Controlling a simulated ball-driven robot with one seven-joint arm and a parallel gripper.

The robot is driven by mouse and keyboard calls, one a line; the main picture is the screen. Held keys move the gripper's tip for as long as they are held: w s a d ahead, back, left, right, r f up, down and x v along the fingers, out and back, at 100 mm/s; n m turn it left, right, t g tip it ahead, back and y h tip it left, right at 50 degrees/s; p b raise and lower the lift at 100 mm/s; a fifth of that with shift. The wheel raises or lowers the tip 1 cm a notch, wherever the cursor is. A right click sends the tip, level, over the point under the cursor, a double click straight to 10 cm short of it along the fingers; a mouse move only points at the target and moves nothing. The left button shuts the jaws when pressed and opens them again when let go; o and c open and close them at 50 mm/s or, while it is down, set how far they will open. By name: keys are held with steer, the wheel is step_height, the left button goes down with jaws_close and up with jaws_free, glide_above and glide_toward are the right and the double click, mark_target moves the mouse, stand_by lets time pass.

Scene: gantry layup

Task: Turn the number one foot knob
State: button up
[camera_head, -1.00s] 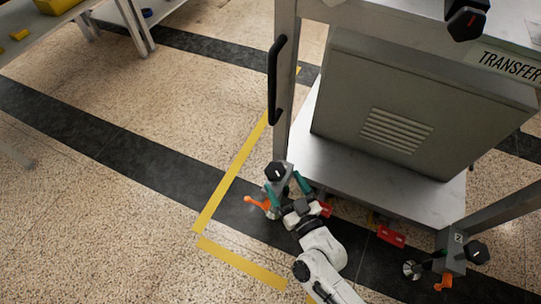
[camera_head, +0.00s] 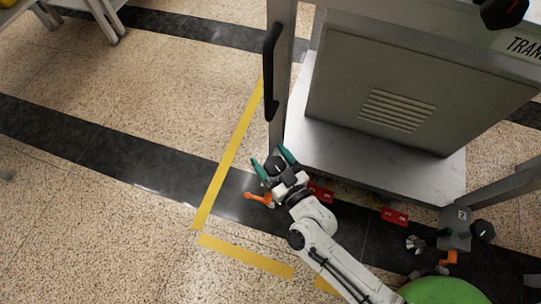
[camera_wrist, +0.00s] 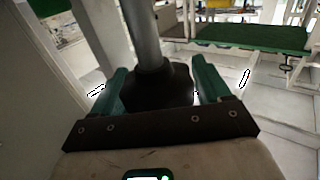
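The foot knob (camera_head: 276,163) at the cart's near left leg is black. In the wrist view the dark knob (camera_wrist: 160,88) sits on a grey post between my two teal fingers. My gripper (camera_head: 274,160) has its fingers spread, one on each side of the knob. In the wrist view my gripper (camera_wrist: 158,85) shows a thin gap at the right finger; contact at the left finger is unclear. An orange lever (camera_head: 258,199) sticks out below the knob. The foot's number label is not visible.
The cart's bare lower shelf (camera_head: 360,165) and a black handle (camera_head: 272,72) are close by. Red tags (camera_head: 395,217) hang along its near edge. The other foot, marked 2 (camera_head: 457,228), stands at right. Yellow floor tape (camera_head: 232,160) runs at left, where floor is clear.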

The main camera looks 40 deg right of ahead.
steer(key=c, duration=0.8)
steer(key=shift+r+h+p, duration=0.15)
steer(key=shift+h+p, duration=0.15)
steer(key=shift+p, duration=0.35)
steer(key=shift+d+r+m+h+p, duration=0.15)
steer(key=shift+m+h+p, duration=0.45)
steer(key=shift+p, duration=0.3)
steer(key=shift+d+m+g+h+p, duration=0.1)
steer(key=shift+m+g+h+p, duration=0.3)
steer(key=shift+h+p, duration=0.5)
steer(key=shift+s+d+f+m+g+h+p, duration=0.1)
steer(key=shift+m+g+h+p, duration=0.05)
steer(key=shift+m+h+p, duration=0.35)
steer(key=shift+f+m+g+h+p, duration=0.15)
steer(key=shift+m+h+p, duration=0.15)
steer(key=shift+m+h, duration=0.3)
steer(key=shift+s+m+g+h, duration=0.1)
steer(key=shift+m+g+h, duration=0.55)
steer(key=shift+h, duration=0.55)
steer(key=shift+m+h, duration=0.25)
steer(key=shift+h, duration=0.05)
